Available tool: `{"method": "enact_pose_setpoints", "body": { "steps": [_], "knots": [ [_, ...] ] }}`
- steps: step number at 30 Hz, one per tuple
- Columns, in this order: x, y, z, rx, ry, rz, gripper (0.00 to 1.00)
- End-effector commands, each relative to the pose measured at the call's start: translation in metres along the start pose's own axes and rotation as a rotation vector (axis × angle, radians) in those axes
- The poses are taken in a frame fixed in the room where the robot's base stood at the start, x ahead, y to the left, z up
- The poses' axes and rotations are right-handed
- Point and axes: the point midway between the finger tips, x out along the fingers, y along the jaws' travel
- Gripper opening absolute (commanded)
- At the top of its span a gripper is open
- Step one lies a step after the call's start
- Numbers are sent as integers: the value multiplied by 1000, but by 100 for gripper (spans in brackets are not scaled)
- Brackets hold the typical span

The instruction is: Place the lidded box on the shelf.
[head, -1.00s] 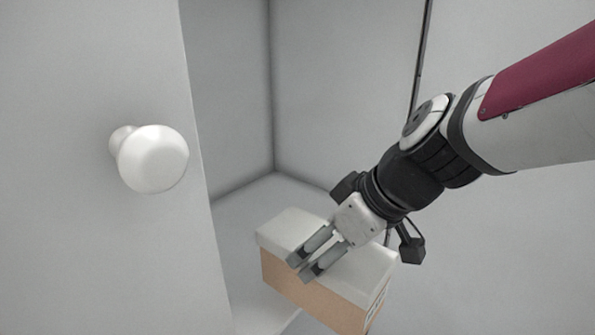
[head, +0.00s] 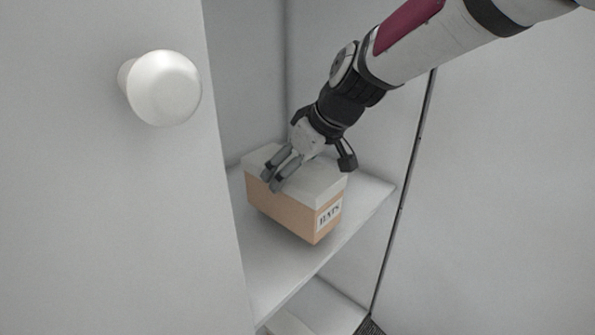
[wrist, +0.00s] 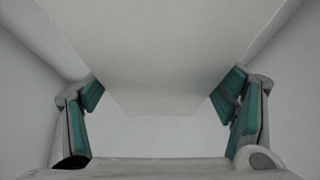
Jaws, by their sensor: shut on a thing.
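The lidded box (head: 286,211) has a tan body, a white lid and a label reading "HATS" on its right end. In the head view it is inside the cabinet, over the white shelf (head: 357,207); I cannot tell whether its base touches the shelf. My gripper (head: 270,182) comes down from the upper right and is shut on the box at its lid. In the wrist view the pale lid (wrist: 160,60) fills the upper middle, between the two teal-padded fingers. The far side of the box is hidden.
A white door (head: 110,230) with a round white knob (head: 164,88) stands close at the left. The cabinet's dark right edge (head: 404,190) runs beside the shelf. A lower compartment (head: 320,305) shows below. Bare shelf lies in front of the box.

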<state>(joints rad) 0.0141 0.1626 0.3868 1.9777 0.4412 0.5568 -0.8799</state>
Motion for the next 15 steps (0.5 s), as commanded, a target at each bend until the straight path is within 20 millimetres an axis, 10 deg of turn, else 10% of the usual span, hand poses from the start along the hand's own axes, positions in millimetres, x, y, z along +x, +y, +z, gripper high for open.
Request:
{"method": "enact_pose_setpoints", "body": {
  "steps": [15],
  "knots": [
    [28,-1,20,0,-1,0,18]
  ]
}}
